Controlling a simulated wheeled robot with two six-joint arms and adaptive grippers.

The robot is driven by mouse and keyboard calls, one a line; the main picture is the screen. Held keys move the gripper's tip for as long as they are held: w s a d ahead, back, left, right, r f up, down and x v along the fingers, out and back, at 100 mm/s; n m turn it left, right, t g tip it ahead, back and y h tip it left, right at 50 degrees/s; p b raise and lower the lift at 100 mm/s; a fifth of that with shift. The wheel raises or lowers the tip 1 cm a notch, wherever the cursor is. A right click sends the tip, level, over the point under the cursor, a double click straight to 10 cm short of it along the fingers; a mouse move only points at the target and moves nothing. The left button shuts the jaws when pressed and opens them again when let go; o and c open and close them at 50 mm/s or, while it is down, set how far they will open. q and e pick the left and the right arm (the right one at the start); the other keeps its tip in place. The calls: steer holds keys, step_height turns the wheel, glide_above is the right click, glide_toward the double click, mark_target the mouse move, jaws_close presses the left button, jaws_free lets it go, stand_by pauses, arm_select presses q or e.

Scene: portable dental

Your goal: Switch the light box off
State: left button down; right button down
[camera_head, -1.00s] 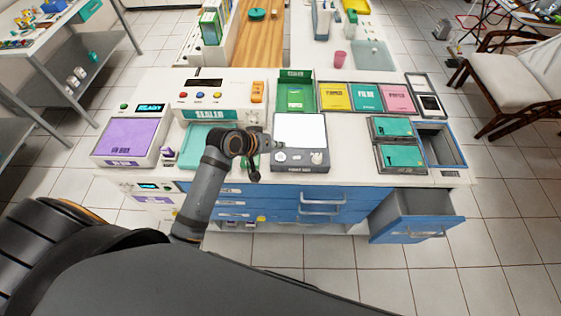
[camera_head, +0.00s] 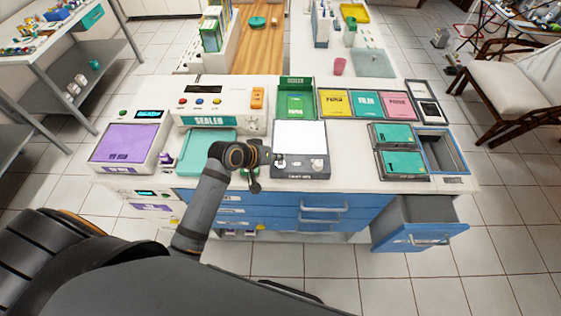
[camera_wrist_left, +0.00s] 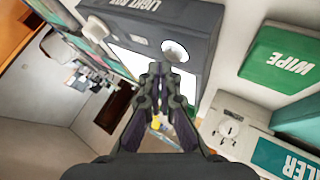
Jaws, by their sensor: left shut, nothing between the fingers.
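The light box (camera_head: 299,172) sits near the front of the counter, dark grey with a bright white panel (camera_head: 300,136). Its front strip has a round dial on the left and a pale knob (camera_head: 318,163) on the right. In the left wrist view the light box (camera_wrist_left: 190,18) fills the top, label upside down, with a round white control (camera_wrist_left: 175,50) just beyond my fingertips. My left gripper (camera_wrist_left: 160,70) is shut and empty, its tips close to that control; I cannot tell if they touch. In the head view this gripper (camera_head: 276,158) is at the box's left front edge. My right gripper is out of view.
A blue drawer (camera_head: 420,237) stands open at the right front. A green wipe box (camera_wrist_left: 280,58) shows in the wrist view.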

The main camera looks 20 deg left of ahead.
mark_target(278, 164)
arm_select(q)
steer(key=shift+f, duration=0.15)
stand_by(0.5)
steer(key=shift+f, duration=0.35)
steer(key=shift+r, duration=0.1)
steer(key=shift+r+p, duration=0.4)
steer(key=shift+p, duration=0.5)
step_height(278, 164, up, 6)
steer(key=p, duration=0.7)
steer(key=shift+r, duration=0.1)
